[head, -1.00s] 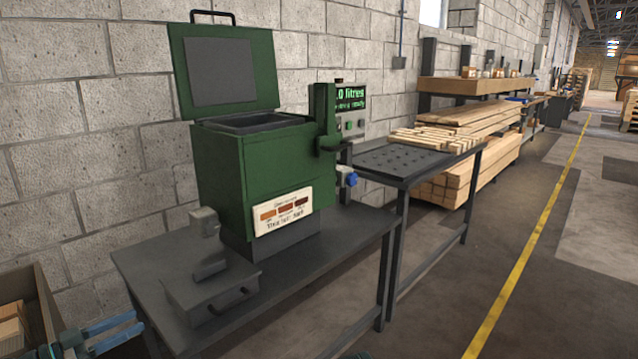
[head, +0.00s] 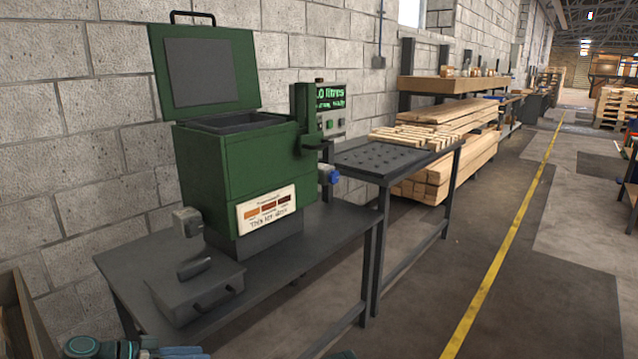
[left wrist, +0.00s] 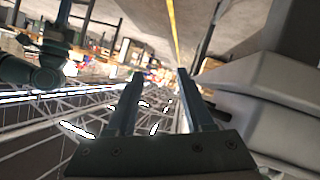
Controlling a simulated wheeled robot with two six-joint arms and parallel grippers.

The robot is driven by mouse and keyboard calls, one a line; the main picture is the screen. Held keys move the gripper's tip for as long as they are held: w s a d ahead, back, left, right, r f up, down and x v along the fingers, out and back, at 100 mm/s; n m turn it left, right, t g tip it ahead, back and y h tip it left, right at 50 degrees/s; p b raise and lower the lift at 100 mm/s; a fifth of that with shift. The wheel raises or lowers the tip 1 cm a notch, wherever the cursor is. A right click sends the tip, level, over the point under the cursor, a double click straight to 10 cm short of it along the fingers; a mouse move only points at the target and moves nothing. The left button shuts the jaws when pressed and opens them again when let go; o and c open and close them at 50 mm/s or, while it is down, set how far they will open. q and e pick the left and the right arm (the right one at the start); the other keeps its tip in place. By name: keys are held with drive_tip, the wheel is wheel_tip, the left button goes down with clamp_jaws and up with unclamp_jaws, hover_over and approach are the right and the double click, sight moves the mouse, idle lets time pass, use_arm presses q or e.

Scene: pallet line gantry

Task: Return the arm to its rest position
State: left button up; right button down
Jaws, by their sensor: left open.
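My left gripper (left wrist: 160,75) is open and empty in the left wrist view, its two fingers apart with nothing between them. In the head view only part of my left arm and gripper shows at the bottom left edge, low in front of the dark workbench (head: 330,240). My right gripper does not show clearly in any view. A teal arm part of mine shows at the left of the left wrist view.
A green machine (head: 240,170) with its lid raised stands on the bench, beside a small grey box (head: 195,290). A perforated table (head: 385,158) and stacked timber (head: 450,130) are beyond. A wooden crate (head: 25,310) is at lower left.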

use_arm(q)
drive_tip(key=s+d+f+n+g+y, duration=0.1)
drive_tip(key=s+d+f+g+y, duration=0.4)
drive_tip(key=d, duration=0.6)
drive_tip(key=s+d+f+n+g+y, duration=0.2)
drive_tip(key=s+d+f+y, duration=0.5)
drive_tip(key=d, duration=0.4)
wheel_tip(320, 180, up, 32)
drive_tip(key=w+p, duration=0.1)
drive_tip(key=p, duration=3.1)
drive_tip(key=shift+d+y+p, duration=0.2)
drive_tip(key=shift+y+p, duration=0.1)
drive_tip(key=shift+p, duration=0.05)
drive_tip(key=shift+f, duration=0.15)
